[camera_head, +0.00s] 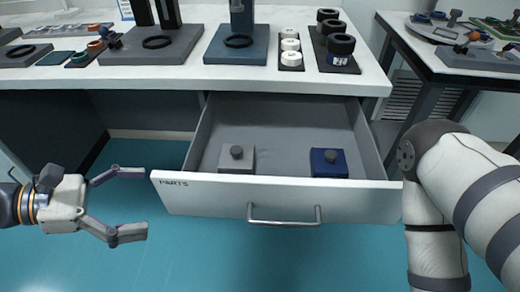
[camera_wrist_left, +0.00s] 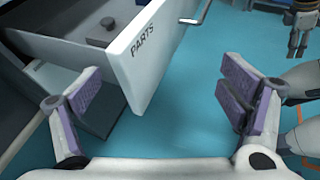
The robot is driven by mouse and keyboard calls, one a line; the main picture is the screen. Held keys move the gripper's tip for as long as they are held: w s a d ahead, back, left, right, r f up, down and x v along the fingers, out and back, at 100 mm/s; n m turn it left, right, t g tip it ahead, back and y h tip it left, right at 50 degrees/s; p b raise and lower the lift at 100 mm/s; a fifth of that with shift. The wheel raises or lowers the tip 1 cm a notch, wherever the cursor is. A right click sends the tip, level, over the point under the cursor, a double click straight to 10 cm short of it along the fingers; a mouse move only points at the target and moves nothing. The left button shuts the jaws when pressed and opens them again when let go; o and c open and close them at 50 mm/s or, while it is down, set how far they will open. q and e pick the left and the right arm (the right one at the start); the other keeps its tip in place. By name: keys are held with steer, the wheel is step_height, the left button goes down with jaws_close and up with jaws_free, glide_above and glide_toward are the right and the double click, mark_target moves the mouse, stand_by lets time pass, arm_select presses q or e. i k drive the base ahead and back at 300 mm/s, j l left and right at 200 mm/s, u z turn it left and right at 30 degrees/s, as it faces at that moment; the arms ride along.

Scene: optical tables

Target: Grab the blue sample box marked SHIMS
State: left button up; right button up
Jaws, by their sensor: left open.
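A dark blue box (camera_head: 328,163) with a round knob on its lid sits in the right part of the open drawer (camera_head: 285,200). No marking on it can be read from here. A similar grey box (camera_head: 237,160) sits in the left part of the drawer and also shows in the left wrist view (camera_wrist_left: 97,44). My left gripper (camera_head: 142,202) is open and empty, left of the drawer's front panel and outside it. The panel shows ahead of the left gripper's fingers (camera_wrist_left: 158,88) in the wrist view. What looks like my right gripper (camera_wrist_left: 299,42) hangs at the wrist view's upper right, too small to judge.
The drawer's front reads PARTS and has a bar handle (camera_head: 284,221). A white tabletop (camera_head: 190,78) overhangs the drawer's back and carries stands, rings and small cylinders. My right arm fills the head view's right side. A second table (camera_head: 440,62) stands at the back right.

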mark_target(328, 166)
steer(key=i+l+z, duration=0.2)
steer(key=l+z, duration=0.15)
steer(key=i+l+z, duration=0.25)
steer(key=z, duration=0.15)
